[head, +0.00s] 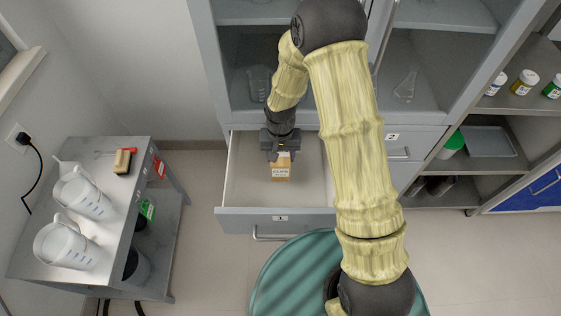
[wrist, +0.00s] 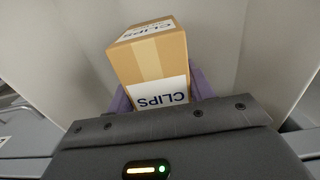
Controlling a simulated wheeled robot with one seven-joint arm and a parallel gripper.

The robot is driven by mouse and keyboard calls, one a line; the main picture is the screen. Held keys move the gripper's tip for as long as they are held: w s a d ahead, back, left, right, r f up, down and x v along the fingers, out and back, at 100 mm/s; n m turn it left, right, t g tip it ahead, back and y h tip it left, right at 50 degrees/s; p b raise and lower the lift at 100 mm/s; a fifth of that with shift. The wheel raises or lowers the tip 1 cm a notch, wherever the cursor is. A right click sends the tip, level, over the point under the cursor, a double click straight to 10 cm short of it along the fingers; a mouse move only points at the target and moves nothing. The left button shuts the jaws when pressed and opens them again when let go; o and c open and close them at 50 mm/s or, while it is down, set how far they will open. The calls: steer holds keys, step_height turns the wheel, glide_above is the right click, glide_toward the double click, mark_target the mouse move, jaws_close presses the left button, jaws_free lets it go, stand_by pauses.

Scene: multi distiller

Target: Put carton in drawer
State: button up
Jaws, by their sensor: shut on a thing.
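The carton is a small brown box (head: 281,168) with white labels. In the wrist view the carton (wrist: 152,62) reads "CLIPS". My gripper (head: 281,152) is shut on the carton, with purple fingers (wrist: 201,84) on either side of it. The drawer (head: 235,183) is pulled open below the grey cabinet, and its inside is pale. My gripper points down and holds the carton over or inside the drawer. I cannot tell whether the carton touches the drawer floor.
A grey cart (head: 118,222) with two white jugs (head: 65,246) and a brush (head: 123,161) stands at the left. The cabinet shelves hold glass flasks (head: 405,87). Open shelving (head: 500,130) stands at the right. The rest of the drawer looks clear where visible.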

steer(key=shift+f, duration=0.15)
steer(key=shift+f, duration=1.8)
steer(key=shift+f, duration=0.2)
steer(key=o, duration=1.1)
step_height(320, 180, up, 12)
steer(key=shift+r, duration=0.2)
steer(key=shift+d, duration=0.1)
